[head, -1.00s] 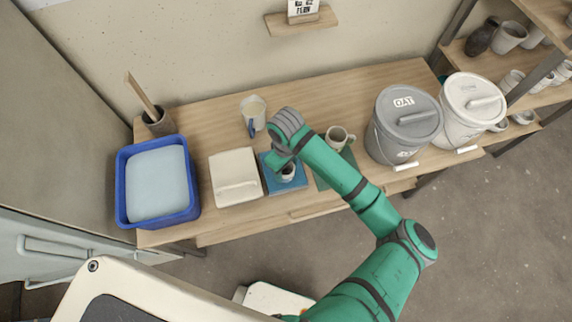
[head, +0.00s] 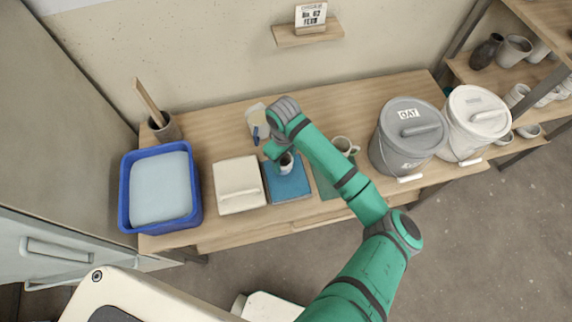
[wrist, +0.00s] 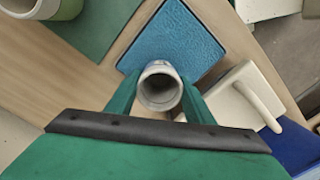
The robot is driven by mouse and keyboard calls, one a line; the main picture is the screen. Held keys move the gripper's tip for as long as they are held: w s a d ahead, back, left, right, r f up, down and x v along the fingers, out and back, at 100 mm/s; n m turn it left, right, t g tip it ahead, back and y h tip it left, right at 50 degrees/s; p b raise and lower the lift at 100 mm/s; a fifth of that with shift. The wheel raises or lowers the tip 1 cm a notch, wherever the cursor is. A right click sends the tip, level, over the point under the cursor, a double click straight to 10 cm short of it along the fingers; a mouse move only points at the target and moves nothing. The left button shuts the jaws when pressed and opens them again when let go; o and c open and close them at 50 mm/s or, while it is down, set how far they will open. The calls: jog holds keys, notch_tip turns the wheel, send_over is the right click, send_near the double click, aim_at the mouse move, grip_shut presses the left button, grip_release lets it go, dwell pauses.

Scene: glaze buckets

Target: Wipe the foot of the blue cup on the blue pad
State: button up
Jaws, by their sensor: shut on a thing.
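My gripper (wrist: 160,95) is shut on the blue cup (wrist: 159,90), with one finger on each side. The cup looks mostly pale grey, with a bluish tint near its far edge, and a round hollow end faces the wrist camera. In the head view the cup (head: 286,163) shows below my gripper (head: 283,157), over the far part of the blue pad (head: 289,185). The textured blue pad (wrist: 178,38) lies just beyond the cup in the wrist view. Whether the cup's foot touches the pad is hidden.
A green pad (head: 328,187) and a pale mug (head: 345,146) are right of the blue pad. A cream lidded box (head: 239,187) is close on its left, then a blue tub (head: 126,197). A pale jug (head: 255,117) stands behind. Lidded buckets (head: 408,130) stand right.

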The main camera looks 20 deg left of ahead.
jog(key=shift+w, duration=0.2)
jog(key=shift+s+d, duration=0.65)
jog(key=shift+s, duration=0.25)
jog(key=shift+s+d, duration=0.6)
jog(key=shift+s, duration=0.35)
jog(key=shift+s+d, duration=0.65)
jog(key=shift+s, duration=0.25)
jog(key=shift+w+a+f, duration=0.1)
jog(key=shift+w+a, duration=0.1)
jog(key=shift+w, duration=0.25)
jog(key=shift+w+a, duration=1.3)
jog(key=shift+w, duration=0.25)
jog(key=shift+w+a, duration=0.45)
jog(key=shift+w, duration=0.3)
jog(key=shift+s+d, duration=0.6)
jog(key=shift+s, duration=0.3)
jog(key=shift+s+d, duration=0.6)
jog(key=shift+s, duration=0.3)
jog(key=shift+s+d, duration=0.75)
jog(key=shift+s, duration=0.2)
jog(key=shift+d, duration=0.1)
